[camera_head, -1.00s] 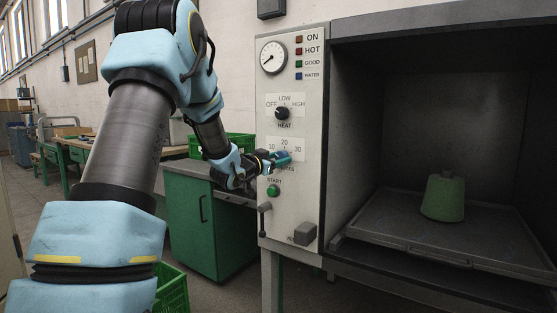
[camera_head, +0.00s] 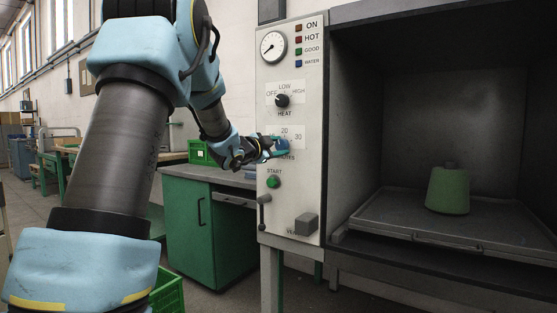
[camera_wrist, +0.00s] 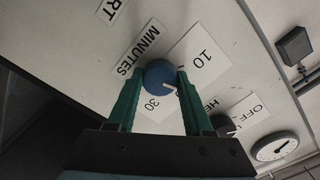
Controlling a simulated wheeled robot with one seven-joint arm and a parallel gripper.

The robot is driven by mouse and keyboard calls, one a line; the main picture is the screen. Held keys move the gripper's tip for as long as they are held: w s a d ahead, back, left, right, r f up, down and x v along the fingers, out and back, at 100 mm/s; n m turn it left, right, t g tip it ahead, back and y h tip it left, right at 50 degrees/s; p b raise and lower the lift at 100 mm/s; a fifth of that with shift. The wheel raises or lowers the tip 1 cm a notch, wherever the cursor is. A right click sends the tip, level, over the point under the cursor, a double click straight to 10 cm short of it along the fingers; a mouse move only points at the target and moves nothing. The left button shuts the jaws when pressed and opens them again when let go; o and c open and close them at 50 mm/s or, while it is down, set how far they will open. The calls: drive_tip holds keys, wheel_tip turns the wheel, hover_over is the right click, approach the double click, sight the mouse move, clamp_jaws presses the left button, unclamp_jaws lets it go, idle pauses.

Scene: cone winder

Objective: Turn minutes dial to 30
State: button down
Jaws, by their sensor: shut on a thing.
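The minutes dial is a round blue knob (camera_wrist: 160,77) with a white pointer mark, under the word MINUTES in the wrist view. The pointer is turned toward the 20 position, between the 10 and 30 labels; the 20 is mostly hidden. My gripper (camera_wrist: 158,80) is shut on the dial, with one green finger on each side.
The black heat knob (camera_head: 282,101) is just above the dial, and the green start button (camera_head: 273,181) is below. A lever (camera_head: 263,212) hangs at the panel's lower left. Right of the panel, an open chamber holds a green cone (camera_head: 448,190) on a tray (camera_head: 385,222).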

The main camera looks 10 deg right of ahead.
drive_tip(key=m+b, duration=0.4)
drive_tip(key=b, duration=0.1)
drive_tip(key=shift+f+m, duration=0.25)
drive_tip(key=shift+m, duration=0.05)
drive_tip(key=m+b, duration=0.3)
drive_tip(key=shift+m+b, duration=0.4)
drive_tip(key=m+b, duration=0.3)
drive_tip(key=shift+r+m+b, duration=0.2)
drive_tip(key=shift+m+b, duration=1.55)
drive_tip(key=shift+m, duration=0.45)
drive_tip(key=shift+c, duration=1.5)
unclamp_jaws()
drive_tip(key=shift+r, duration=0.1)
